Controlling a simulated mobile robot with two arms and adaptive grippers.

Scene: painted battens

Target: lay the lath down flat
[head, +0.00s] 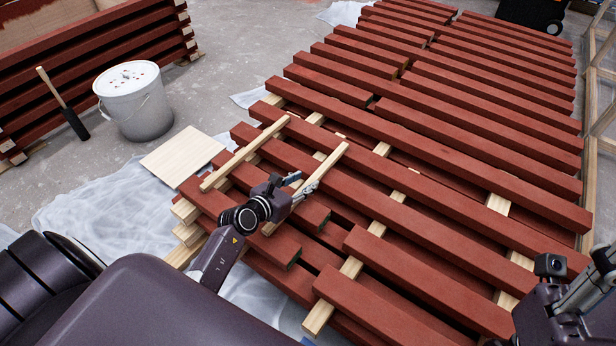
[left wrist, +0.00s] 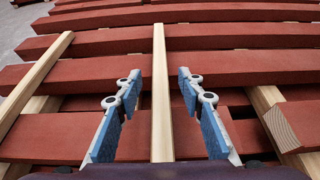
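A pale wooden lath (head: 332,162) rests across the tops of the red battens in the head view. A second pale lath (head: 243,156) lies to its left, roughly parallel. My left gripper (head: 303,185) is at the first lath, its arm hiding part of that lath's near half. In the left wrist view my left gripper (left wrist: 158,80) is open, with blue-padded fingers apart. The lath (left wrist: 160,110) runs lengthwise through the gap, with space on both sides. Whether the fingertips reach its depth is unclear. My right gripper (head: 580,300) is at the lower right, partly cut off, its fingers unclear.
Red battens (head: 480,150) lie in rows on pale spacers (head: 345,272). A white bucket (head: 135,100), a pale board (head: 183,157) and a brush-like tool (head: 65,105) are on the left floor. Another batten stack (head: 110,50) stands behind; a framed panel (head: 598,110) borders the right.

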